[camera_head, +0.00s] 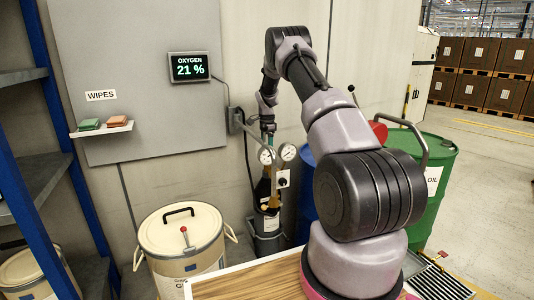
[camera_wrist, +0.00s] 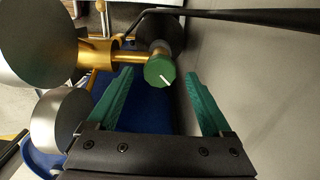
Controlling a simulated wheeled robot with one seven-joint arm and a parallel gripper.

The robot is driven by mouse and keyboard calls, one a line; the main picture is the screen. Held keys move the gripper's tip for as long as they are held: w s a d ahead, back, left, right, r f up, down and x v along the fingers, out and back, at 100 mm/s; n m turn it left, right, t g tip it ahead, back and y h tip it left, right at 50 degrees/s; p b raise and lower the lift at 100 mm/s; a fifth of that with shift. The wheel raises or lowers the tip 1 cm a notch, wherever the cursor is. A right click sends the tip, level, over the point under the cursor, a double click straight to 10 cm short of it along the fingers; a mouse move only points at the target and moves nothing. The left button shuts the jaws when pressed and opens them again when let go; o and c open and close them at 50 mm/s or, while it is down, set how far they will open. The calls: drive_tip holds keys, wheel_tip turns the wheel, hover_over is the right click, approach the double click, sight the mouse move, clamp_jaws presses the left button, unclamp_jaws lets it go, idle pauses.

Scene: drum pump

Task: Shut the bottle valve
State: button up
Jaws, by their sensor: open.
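The bottle valve's green round knob (camera_wrist: 158,70) with a white mark shows in the wrist view, at the end of a brass stem. My gripper (camera_wrist: 161,78) is open, its two green fingers apart on either side below the knob. I cannot tell whether either finger touches it. In the head view my gripper (camera_head: 267,128) is above the gauges, and the knob is hard to make out there. The bottle (camera_head: 263,190) stands upright against the wall, partly hidden by the gauges and a tag.
Two round gauges (camera_head: 288,151) sit just below my gripper; a grey gauge body (camera_wrist: 60,118) is close to the left finger. The wall (camera_wrist: 245,80) is close on the right. A blue drum (camera_head: 306,195), a green drum (camera_head: 432,190) and a cream drum (camera_head: 182,238) stand nearby.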

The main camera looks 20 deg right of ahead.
drive_tip(key=shift+f, duration=0.8)
clamp_jaws()
drive_tip(key=shift+n, duration=0.3)
drive_tip(key=n, duration=0.4)
drive_tip(key=shift+n, duration=2.3)
